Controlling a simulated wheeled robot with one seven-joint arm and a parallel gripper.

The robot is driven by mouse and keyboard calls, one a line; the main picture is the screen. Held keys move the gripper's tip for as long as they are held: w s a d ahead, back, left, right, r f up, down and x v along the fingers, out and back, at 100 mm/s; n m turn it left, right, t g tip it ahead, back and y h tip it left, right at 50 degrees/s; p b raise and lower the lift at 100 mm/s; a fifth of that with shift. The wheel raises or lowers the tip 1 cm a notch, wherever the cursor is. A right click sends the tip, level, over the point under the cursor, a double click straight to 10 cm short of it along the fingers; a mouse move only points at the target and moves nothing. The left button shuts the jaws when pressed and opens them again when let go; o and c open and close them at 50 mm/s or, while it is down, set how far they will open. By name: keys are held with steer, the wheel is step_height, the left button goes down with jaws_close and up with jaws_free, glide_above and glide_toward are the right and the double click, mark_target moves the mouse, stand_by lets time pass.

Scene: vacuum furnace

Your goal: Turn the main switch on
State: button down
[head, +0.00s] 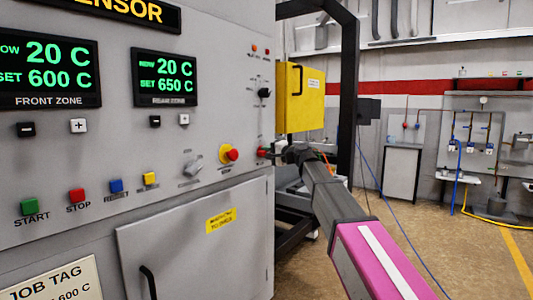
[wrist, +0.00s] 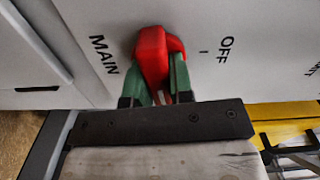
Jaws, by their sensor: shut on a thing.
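The main switch is a red handle (wrist: 155,55) on the grey panel, between the printed words MAIN and OFF in the wrist view. A short tick mark shows near OFF. In the head view the red switch (head: 262,152) is small, near the panel's right edge. My gripper (wrist: 163,85) is shut on the red handle, with one green finger on each side of it. In the head view my gripper (head: 272,153) reaches the switch from the right. The fingers hide the handle's near end, and the ON mark is not visible.
A red and yellow emergency button (head: 231,154) and a grey knob (head: 191,168) sit left of the switch. A black knob (head: 264,92) is above it. A yellow box (head: 300,98) and a black frame (head: 350,100) stand behind my arm. Floor to the right is open.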

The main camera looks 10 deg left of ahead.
steer(key=shift+m, duration=0.6)
steer(key=shift+f, duration=0.1)
steer(key=c, duration=1)
jaws_free()
steer(key=v, duration=1.1)
